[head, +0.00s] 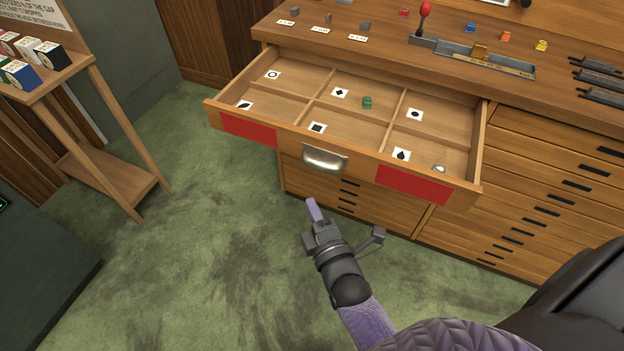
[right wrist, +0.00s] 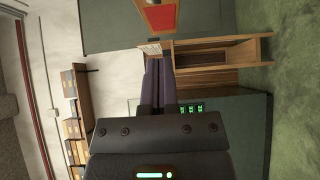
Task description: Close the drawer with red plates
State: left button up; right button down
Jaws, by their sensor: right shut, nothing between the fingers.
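The drawer with red plates (head: 295,145) is pulled out from the wooden cabinet in the head view. Its front carries a left red plate (head: 249,131), a right red plate (head: 413,184) and a metal cup handle (head: 324,159) between them. Inside are several compartments with white symbol cards, a small green block (head: 367,102) and a small metallic piece (head: 438,169). My right gripper (head: 313,208) is shut and empty, in front of and below the handle, apart from the drawer. A red plate also shows in the right wrist view (right wrist: 160,17). My left gripper is not in view.
The cabinet top (head: 385,48) holds small blocks, cards and a red-knobbed lever device (head: 470,55). Closed drawers (head: 530,190) lie at the right. A wooden stand (head: 100,160) with boxes is at the left. Green carpet (head: 200,230) between them is free.

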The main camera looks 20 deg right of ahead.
aim_at(308, 165)
jog(key=w+d, duration=0.1)
jog(key=w, duration=0.1)
jog(key=w+d+b, duration=0.1)
jog(key=w, duration=0.1)
jog(key=w+b, duration=0.1)
jog(key=w, duration=0.1)
jog(key=shift+w+d, duration=0.2)
jog(key=shift+d, duration=0.2)
jog(key=shift+w+d, duration=0.15)
jog(key=shift+d, duration=0.1)
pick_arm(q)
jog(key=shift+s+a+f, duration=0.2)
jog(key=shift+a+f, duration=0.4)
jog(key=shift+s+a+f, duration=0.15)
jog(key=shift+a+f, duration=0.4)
